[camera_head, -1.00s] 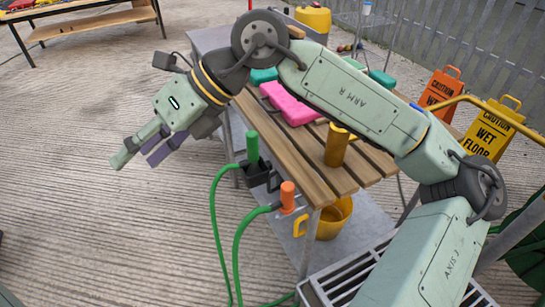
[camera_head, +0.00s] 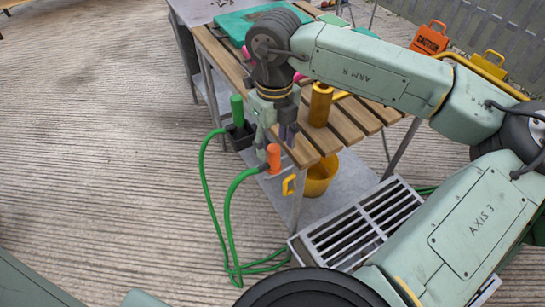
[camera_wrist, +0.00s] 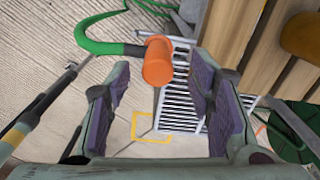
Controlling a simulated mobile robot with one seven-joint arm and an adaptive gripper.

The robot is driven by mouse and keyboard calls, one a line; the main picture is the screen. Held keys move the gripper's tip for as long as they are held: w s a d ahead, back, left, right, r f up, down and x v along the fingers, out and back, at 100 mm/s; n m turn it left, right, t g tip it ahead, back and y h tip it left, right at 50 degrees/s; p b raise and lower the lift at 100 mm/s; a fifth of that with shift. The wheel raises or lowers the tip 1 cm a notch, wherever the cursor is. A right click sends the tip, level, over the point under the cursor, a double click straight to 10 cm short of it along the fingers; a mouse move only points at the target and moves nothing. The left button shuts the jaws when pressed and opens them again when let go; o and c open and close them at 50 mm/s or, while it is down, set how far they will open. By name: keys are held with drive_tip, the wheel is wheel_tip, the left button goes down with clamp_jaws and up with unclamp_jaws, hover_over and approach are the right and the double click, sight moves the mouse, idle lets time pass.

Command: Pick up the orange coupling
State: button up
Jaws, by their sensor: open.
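The orange coupling (camera_head: 273,158) is a short orange cylinder on the end of a green hose, beside the front edge of the slatted table. In the wrist view the orange coupling (camera_wrist: 158,62) shows beyond the fingertips, near the middle of the gap. My gripper (camera_head: 275,138) points down close above the coupling, at the table's edge. In the wrist view my gripper (camera_wrist: 160,95) has its purple-padded fingers wide apart with nothing between them. The coupling appears apart from both fingers.
A green-gripped coupling (camera_head: 237,110) sits in a black holder just left. The wooden table (camera_head: 330,135) bears a gold cylinder (camera_head: 320,103) close to my arm. A yellow bucket (camera_head: 320,178) stands below. Concrete at left is open apart from the green hose (camera_head: 215,200).

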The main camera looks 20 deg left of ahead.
sight(274, 166)
drive_tip(key=shift+s+f+p, duration=0.1)
drive_tip(key=shift+f+p, duration=0.2)
drive_tip(key=shift+f, duration=1.4)
clamp_jaws()
